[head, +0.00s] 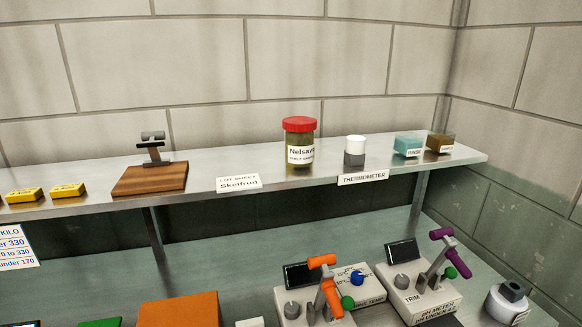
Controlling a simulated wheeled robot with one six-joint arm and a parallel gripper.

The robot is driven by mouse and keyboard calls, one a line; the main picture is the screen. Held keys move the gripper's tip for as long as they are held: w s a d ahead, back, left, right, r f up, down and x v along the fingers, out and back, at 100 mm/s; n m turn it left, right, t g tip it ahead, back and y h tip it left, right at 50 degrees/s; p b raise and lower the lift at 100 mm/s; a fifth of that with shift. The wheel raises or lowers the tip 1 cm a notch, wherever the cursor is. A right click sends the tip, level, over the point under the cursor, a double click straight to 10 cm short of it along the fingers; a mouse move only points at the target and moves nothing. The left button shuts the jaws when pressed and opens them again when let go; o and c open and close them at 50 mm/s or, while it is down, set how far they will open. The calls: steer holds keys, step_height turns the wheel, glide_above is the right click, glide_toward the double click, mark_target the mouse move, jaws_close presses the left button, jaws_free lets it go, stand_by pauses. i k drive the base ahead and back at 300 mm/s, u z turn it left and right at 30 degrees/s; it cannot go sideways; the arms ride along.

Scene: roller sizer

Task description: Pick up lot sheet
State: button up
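A small white card (239,183) reading "LOT SHEET Skelfrud" is at the front edge of the grey shelf (205,172). I cannot tell whether it is a loose sheet or a label fixed to the edge. To its left, a brown wooden board (150,181) with a grey upright handle (153,148) lies on the shelf; no sheet of paper shows on it. My gripper is not in view.
A red-lidded jar (299,145), a white-and-grey thermometer pot (355,151) and two small tubs (409,145) stand to the right. Yellow blocks (67,191) lie left. Below are instruments with orange (328,285) and purple (443,240) handles.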

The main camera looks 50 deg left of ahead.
mark_target(226, 184)
steer(key=u, duration=0.05)
steer(key=i, duration=0.4)
steer(key=u, duration=2.2)
